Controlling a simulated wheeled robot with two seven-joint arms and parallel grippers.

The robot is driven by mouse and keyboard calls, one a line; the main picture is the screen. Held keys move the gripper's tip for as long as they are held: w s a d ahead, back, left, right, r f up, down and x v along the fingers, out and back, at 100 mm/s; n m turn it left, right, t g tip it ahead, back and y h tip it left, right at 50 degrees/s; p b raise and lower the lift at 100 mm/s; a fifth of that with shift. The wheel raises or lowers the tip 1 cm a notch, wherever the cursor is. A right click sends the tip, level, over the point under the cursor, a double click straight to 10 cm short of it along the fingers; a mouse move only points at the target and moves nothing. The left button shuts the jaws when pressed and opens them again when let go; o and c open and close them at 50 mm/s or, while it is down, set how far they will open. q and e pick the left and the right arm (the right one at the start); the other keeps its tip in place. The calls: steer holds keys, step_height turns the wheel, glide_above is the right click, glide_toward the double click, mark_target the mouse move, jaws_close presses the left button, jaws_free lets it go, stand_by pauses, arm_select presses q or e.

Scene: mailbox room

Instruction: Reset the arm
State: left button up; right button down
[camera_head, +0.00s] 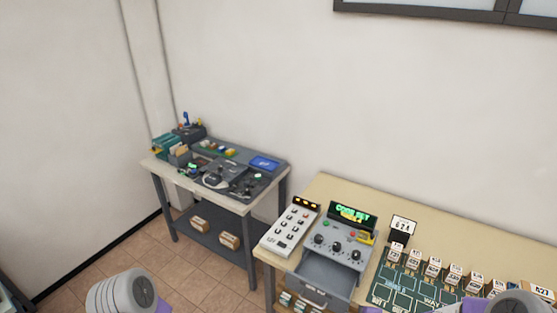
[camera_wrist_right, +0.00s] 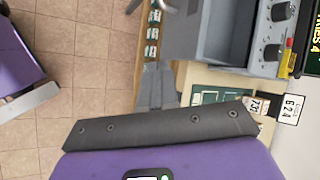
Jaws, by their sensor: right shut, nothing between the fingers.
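My right gripper (camera_wrist_right: 155,86) shows in the right wrist view as grey fingers together, with nothing between them. It is over the front edge of the beige table, beside the grey drawer (camera_wrist_right: 222,35). A pale part of my left arm (camera_head: 128,293) shows at the bottom left. My left gripper is not in view.
A cluttered side table (camera_head: 225,209) stands left, with open floor in front.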

steer(key=s+a+f+n+g+b, duration=0.3)
steer(key=s+a+f+n, duration=0.3)
steer(key=s+f+n, duration=0.2)
steer(key=s+a+f+n+g+y+b, duration=0.1)
steer(key=s+a+f+n+g+b, duration=0.2)
steer(key=s+a+f+n, duration=0.4)
steer(key=s+f+n, duration=0.1)
steer(key=s+f, duration=0.2)
steer(key=f, duration=0.1)
steer(key=shift+f+b, duration=0.35)
steer(key=shift+b, duration=0.05)
